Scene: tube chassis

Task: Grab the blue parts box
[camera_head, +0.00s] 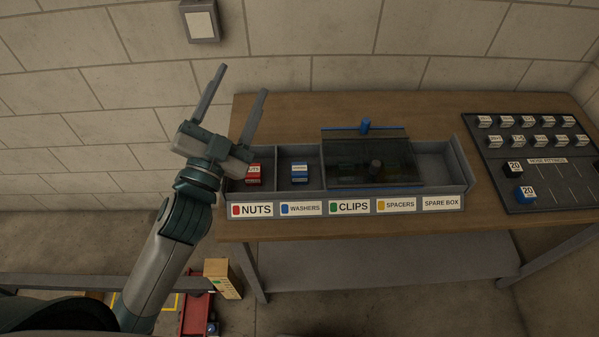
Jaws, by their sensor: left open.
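The blue parts box (299,172) is small, with a white label. It sits in the second compartment of the grey divided tray (460,165), above the "WASHERS" label (301,208). My left gripper (241,83) is open and empty, its two fingers pointing up, above and left of the tray in the picture. It is apart from the blue box. A red box (253,179) sits in the leftmost compartment above the "NUTS" label, partly behind the gripper's body. My right gripper does not show.
A dark see-through cover (368,162) with a blue bar lies over the middle-right compartments. A dark board (540,150) with several small labelled blocks is on the right of the wooden table (290,110). A red bin and a tan box (222,278) are on the floor.

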